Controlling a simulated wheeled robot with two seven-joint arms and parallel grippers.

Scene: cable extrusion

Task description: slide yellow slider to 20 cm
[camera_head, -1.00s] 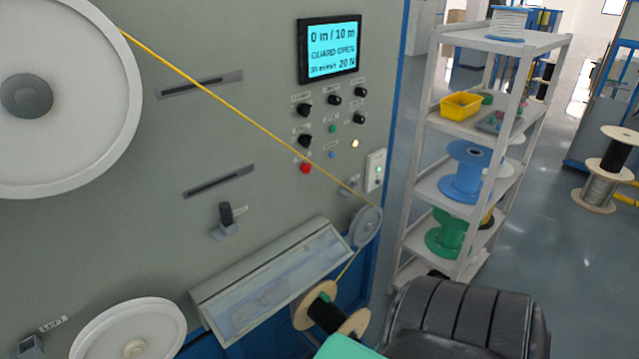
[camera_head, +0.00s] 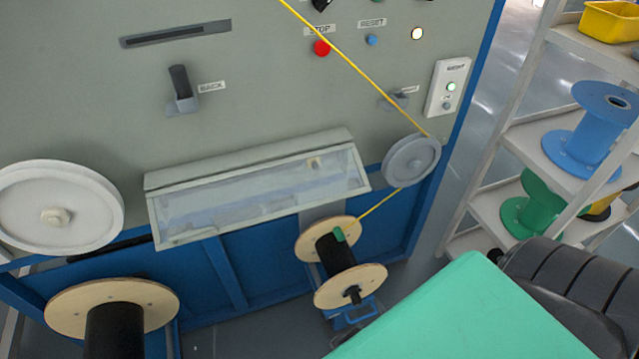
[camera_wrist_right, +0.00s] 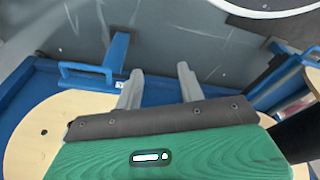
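I cannot make out a yellow slider or a centimetre scale in either view. A yellow cable (camera_head: 345,55) runs down the grey machine panel, past a grey pulley (camera_head: 412,161), to a spool (camera_head: 336,255) with wooden flanges and a black core. My right gripper (camera_wrist_right: 160,69) shows in the right wrist view, with its two grey fingers apart and nothing between them. It is near the blue machine base (camera_wrist_right: 40,95), beside a wooden flange (camera_wrist_right: 40,140). My left gripper is in neither view.
A clear-windowed guard box (camera_head: 260,195) sits above the spool. Another spool (camera_head: 110,305) stands at the lower left, below a white wheel (camera_head: 60,205). A blue handle (camera_wrist_right: 85,75) is left of my fingers. A shelf (camera_head: 540,150) with coloured spools stands right. Floor shows between machine and shelf.

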